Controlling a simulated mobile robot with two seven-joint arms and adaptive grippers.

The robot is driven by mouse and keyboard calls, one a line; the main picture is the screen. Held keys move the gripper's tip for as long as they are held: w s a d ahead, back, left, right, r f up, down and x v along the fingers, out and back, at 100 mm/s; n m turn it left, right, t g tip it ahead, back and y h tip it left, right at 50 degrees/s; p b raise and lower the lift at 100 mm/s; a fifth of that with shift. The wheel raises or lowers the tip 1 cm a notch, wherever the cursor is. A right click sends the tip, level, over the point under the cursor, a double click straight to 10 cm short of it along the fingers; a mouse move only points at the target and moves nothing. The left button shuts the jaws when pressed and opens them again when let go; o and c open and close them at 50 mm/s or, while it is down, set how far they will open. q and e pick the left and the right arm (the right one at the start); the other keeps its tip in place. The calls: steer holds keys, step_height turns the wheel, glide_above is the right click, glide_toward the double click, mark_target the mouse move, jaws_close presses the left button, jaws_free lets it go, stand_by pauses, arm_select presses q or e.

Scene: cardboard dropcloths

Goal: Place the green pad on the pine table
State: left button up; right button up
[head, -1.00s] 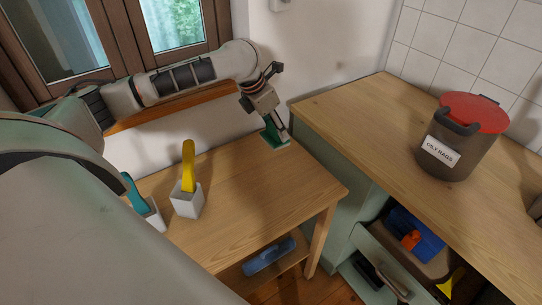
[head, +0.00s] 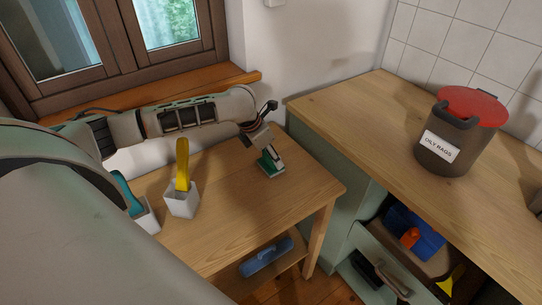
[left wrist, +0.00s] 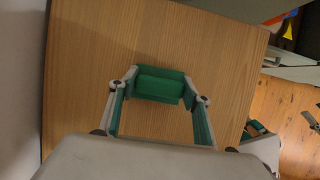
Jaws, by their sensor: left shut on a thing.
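The green pad (left wrist: 160,85) is between the fingertips of my left gripper (left wrist: 161,92) in the left wrist view. That gripper is shut on it. In the head view the left gripper (head: 269,158) points down over the far right part of the pine table (head: 235,210), with the green pad (head: 271,172) at its tips. The pad is at or just above the tabletop; I cannot tell whether it touches. The gripper hides part of it. The pine table top (left wrist: 80,60) also fills most of the left wrist view.
A yellow-handled tool in a white block (head: 182,202) and a teal-handled one (head: 135,205) stand on the table's left side. A blue item (head: 266,257) lies on its lower shelf. A higher counter (head: 345,110) with an oily rags bin (head: 455,140) is at right.

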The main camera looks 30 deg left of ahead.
arm_select(q)
steer(key=o, duration=1.1)
steer(key=shift+o, duration=0.2)
steer(key=shift+r, duration=0.1)
steer(key=p+v, duration=0.1)
steer(key=v, duration=1.1)
steer(key=shift+p, duration=0.4)
